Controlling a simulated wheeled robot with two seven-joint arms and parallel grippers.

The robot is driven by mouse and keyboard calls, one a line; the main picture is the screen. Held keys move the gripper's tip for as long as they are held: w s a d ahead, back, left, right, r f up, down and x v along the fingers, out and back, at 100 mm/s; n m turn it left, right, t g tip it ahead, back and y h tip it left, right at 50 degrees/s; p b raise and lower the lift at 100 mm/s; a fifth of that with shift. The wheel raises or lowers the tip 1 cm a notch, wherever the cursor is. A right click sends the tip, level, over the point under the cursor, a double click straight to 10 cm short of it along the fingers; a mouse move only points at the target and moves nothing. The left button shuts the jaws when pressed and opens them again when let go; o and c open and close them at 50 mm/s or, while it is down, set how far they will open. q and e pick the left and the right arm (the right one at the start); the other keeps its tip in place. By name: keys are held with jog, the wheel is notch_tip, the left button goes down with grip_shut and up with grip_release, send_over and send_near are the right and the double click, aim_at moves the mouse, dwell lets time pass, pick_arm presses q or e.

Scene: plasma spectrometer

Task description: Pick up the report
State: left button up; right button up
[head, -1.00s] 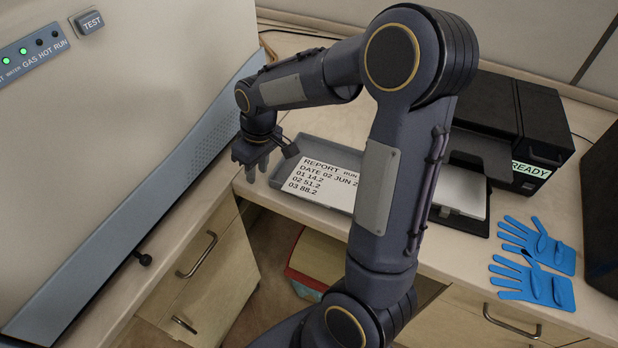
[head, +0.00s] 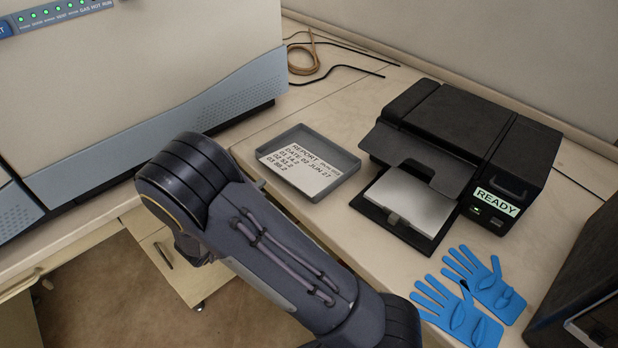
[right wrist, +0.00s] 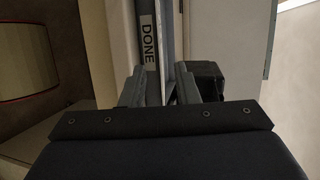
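The report (head: 301,171) is a white printed sheet lying flat in a shallow grey tray (head: 345,158) on the bench, left of the printer. It is tilted in the head view, with its text readable. My right arm passes in front of the tray's near left side. My right gripper's fingers (right wrist: 168,72) show in the right wrist view, apart with nothing between them. In the head view the forearm mostly hides that gripper, low at the left and away from the report. The report is not recognisable in the right wrist view. My left gripper is not in view.
A black printer (head: 463,140) with a READY display stands right of the tray, with paper (head: 412,200) in its front tray. Blue gloves (head: 465,305) lie near the bench edge. A large instrument (head: 140,80) fills the left. A DONE label (right wrist: 147,38) shows in the right wrist view.

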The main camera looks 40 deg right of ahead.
jog(key=p+x, duration=0.3)
jog(key=x, duration=0.4)
jog(key=shift+d+f, duration=0.15)
jog(key=shift+d, duration=0.25)
grip_shut()
